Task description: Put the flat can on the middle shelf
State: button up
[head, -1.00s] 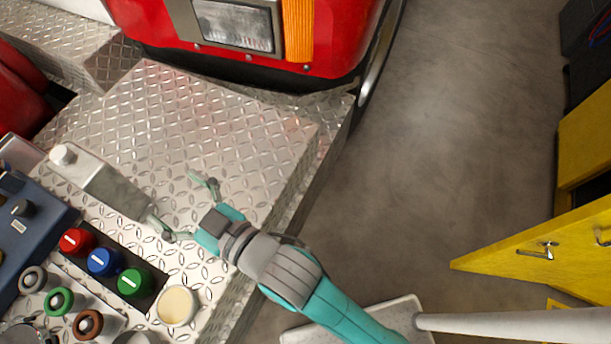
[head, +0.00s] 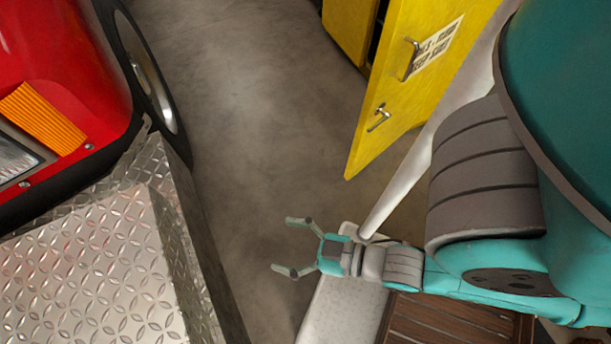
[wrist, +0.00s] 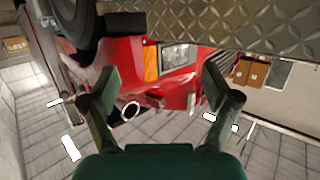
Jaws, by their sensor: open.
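My gripper (head: 290,247) is open and empty in the head view, with its fingers pointing left over the grey floor, right of the tread-plate step. In the wrist view my gripper (wrist: 160,80) also has its fingers spread with nothing held between them. The flat can is not in view now. A yellow cabinet (head: 348,25) stands at the top of the head view with a yellow door (head: 395,105) swung open. Only a dark strip of its inside shows, and no middle shelf can be made out.
The tread-plate step (head: 95,270) and red vehicle (head: 60,70) with its wheel (head: 145,70) are on the left. Grey floor (head: 240,120) lies clear between vehicle and cabinet. Brown wooden slats (head: 450,325) lie low right. Boxes (wrist: 250,72) show in the wrist view.

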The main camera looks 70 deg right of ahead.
jog(key=s+d+m+h, duration=0.1)
jog(key=s+d+h, duration=0.1)
jog(key=s, duration=0.4)
jog(key=shift+d+r, duration=0.2)
jog(key=shift+r, duration=0.05)
jog(key=shift+o, duration=0.4)
jog(key=shift+s+d+r+m, duration=0.15)
jog(key=shift+s+m, duration=0.15)
jog(key=shift+s, duration=0.25)
